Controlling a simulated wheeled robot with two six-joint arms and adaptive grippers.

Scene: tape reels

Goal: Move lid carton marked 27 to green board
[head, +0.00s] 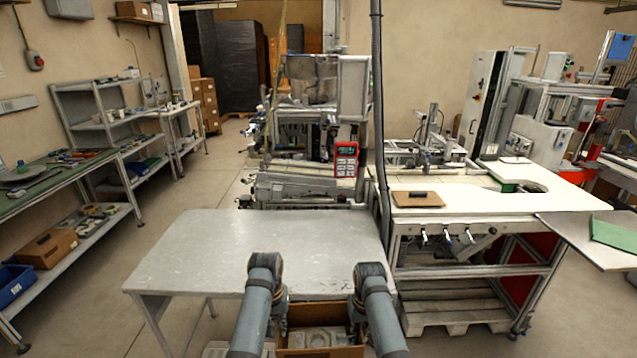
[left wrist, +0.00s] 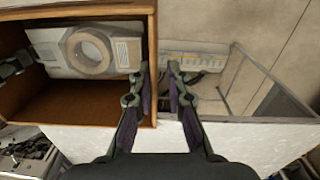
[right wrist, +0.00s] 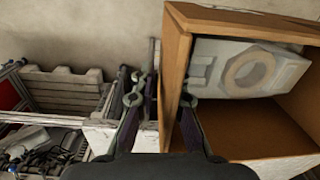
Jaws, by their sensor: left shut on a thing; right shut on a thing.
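An open-topped brown carton (head: 320,352) is at the bottom of the head view between my two arms. It also shows in the left wrist view (left wrist: 75,11) and the right wrist view (right wrist: 240,24). A pale grey moulded piece with a round ring lies inside it. My left gripper (left wrist: 162,78) is shut on one side wall of the carton. My right gripper (right wrist: 163,85) is shut on the opposite wall. No number is readable on the carton. A green board (head: 614,233) lies on a grey tabletop at the right edge.
A bare grey table (head: 260,250) stands ahead. A white workbench (head: 480,205) with a brown board (head: 417,198) stands right of it. Shelving with another brown box (head: 48,248) and a blue bin (head: 16,285) is at left. Floor between shelving and table is clear.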

